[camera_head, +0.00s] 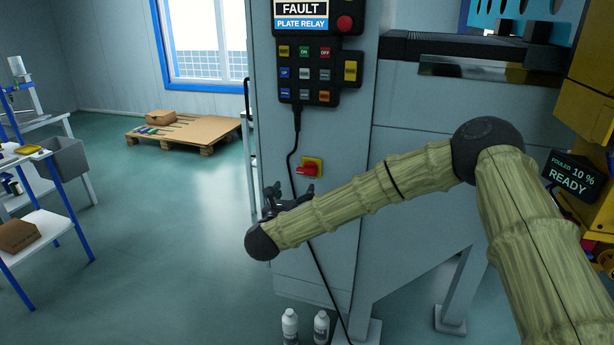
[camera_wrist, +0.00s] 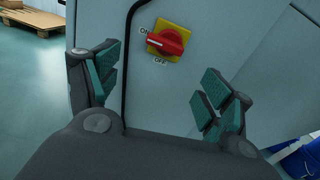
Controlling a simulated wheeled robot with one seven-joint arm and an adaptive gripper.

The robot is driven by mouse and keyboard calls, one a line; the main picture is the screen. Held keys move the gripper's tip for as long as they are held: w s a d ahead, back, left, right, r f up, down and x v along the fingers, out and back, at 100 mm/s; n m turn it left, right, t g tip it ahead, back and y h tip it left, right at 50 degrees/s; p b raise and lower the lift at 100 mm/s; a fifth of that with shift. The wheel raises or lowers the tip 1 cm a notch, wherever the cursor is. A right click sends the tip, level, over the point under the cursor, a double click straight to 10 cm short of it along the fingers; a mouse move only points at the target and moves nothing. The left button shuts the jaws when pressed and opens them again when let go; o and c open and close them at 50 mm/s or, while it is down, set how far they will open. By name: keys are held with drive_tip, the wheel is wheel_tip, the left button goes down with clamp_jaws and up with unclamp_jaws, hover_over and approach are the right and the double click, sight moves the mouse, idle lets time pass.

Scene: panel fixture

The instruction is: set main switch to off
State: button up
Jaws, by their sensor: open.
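The main switch (camera_head: 309,168) is a red rotary handle on a yellow plate, low on the grey cabinet's side. In the wrist view the switch (camera_wrist: 166,41) shows ON at the plate's left and OFF at its bottom. The handle lies roughly level, toward ON. My gripper (camera_head: 287,194) is just below and left of the switch in the head view. In the wrist view my gripper (camera_wrist: 158,84) has its fingers spread wide, with nothing between them. The switch appears ahead of the gap, apart from both fingers.
A black cable (camera_head: 291,160) hangs from the button panel (camera_head: 308,75) and runs down left of the switch. The panel's screen (camera_head: 301,15) reads FAULT, PLATE RELAY. White bottles (camera_head: 290,325) stand on the floor below. A pallet (camera_head: 185,132) lies at the back left.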

sight(305, 172)
drive_tip(key=shift+m+h, duration=0.3)
drive_tip(key=shift+m, duration=0.3)
drive_tip(key=x, duration=0.3)
drive_tip(key=r+p+x, duration=0.1)
drive_tip(key=x, duration=0.7)
drive_tip(key=shift+w+d+r+p, duration=0.1)
drive_tip(key=shift+r+p, duration=0.1)
drive_tip(key=shift+p, duration=0.15)
